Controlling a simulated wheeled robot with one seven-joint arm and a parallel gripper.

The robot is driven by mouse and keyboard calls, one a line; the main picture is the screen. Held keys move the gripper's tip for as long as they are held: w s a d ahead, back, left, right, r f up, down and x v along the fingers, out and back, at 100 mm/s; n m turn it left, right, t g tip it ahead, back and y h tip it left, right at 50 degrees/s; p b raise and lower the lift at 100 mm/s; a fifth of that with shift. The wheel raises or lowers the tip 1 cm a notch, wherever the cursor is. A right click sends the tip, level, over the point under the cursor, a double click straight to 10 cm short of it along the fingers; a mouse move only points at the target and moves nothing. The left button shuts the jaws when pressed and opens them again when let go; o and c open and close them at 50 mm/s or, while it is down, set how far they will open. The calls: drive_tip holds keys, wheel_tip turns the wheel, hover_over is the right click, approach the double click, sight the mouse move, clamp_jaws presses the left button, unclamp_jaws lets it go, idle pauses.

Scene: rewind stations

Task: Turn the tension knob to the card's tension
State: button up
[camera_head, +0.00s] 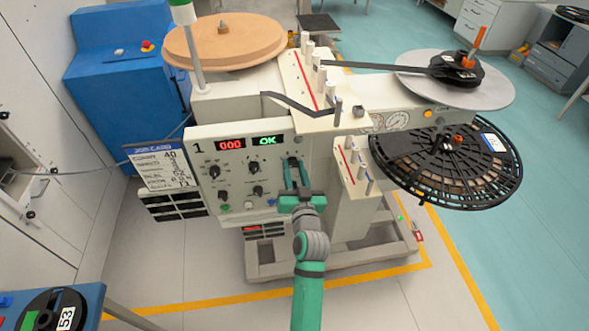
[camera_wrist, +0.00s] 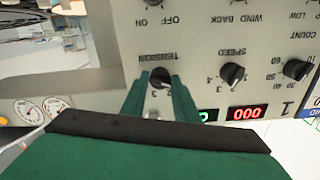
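The tension knob (camera_wrist: 160,79) is a black dial on the grey control panel, labelled TENSION, with scale numbers 2 and 3 showing. In the head view the knob (camera_head: 293,161) is at the panel's upper right. My green gripper (camera_wrist: 160,88) has a finger on each side of it, with a gap between the fingers. Contact with the knob is not clear, and the fingers partly hide its scale. In the head view my gripper (camera_head: 295,174) reaches up to the panel. The job card (camera_head: 162,166) hangs left of the panel; its tension line is too small to read.
Other dials sit close by, such as the speed knob (camera_wrist: 232,75) and count knob (camera_wrist: 297,70). The displays (camera_head: 230,143) read 000 and OK. Floor in front is clear.

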idle(0.3)
drive_tip(key=m, duration=1.3)
drive_tip(key=shift+f, duration=0.1)
drive_tip(key=shift+m, duration=2.3)
drive_tip(key=shift+d, duration=0.1)
drive_tip(key=o, duration=1)
drive_tip(key=shift+o, duration=0.2)
